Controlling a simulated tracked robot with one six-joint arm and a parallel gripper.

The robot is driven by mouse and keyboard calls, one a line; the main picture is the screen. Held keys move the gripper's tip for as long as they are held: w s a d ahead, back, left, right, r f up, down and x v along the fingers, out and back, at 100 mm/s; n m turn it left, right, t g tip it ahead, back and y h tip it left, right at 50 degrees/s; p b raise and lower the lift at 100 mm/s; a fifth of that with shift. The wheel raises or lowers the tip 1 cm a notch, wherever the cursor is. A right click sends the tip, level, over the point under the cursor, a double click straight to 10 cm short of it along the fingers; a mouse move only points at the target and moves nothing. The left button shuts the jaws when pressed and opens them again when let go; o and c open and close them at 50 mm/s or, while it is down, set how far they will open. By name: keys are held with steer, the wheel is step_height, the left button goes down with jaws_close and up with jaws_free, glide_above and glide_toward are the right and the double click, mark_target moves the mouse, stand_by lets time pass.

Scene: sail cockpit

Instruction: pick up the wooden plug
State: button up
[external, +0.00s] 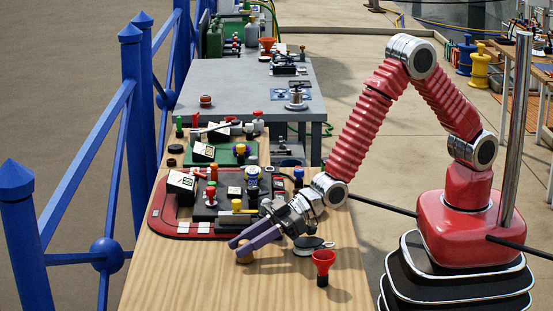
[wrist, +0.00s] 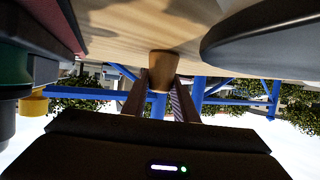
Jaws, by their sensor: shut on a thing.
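The wooden plug (external: 244,254) is a small tan piece on the wooden table, near its front. In the wrist view the plug (wrist: 162,68) is a tapered brown piece between the two fingers, wider at the end by the table. My gripper (external: 249,241) reaches down from the right, and its fingers are shut on the plug. The gripper also shows in the wrist view (wrist: 160,97). The plug looks to be at the table surface; I cannot tell whether it is touching or slightly raised.
A red-rimmed panel (external: 163,229) with coloured knobs and gauges lies just behind my gripper. A blue railing (external: 105,254) runs along the left. The table front (external: 190,285) is clear.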

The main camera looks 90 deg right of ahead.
mark_target(244, 241)
steer(key=shift+r, duration=0.15)
step_height(244, 241, up, 10)
steer(key=shift+f, duration=0.1)
stand_by(0.4)
stand_by(0.4)
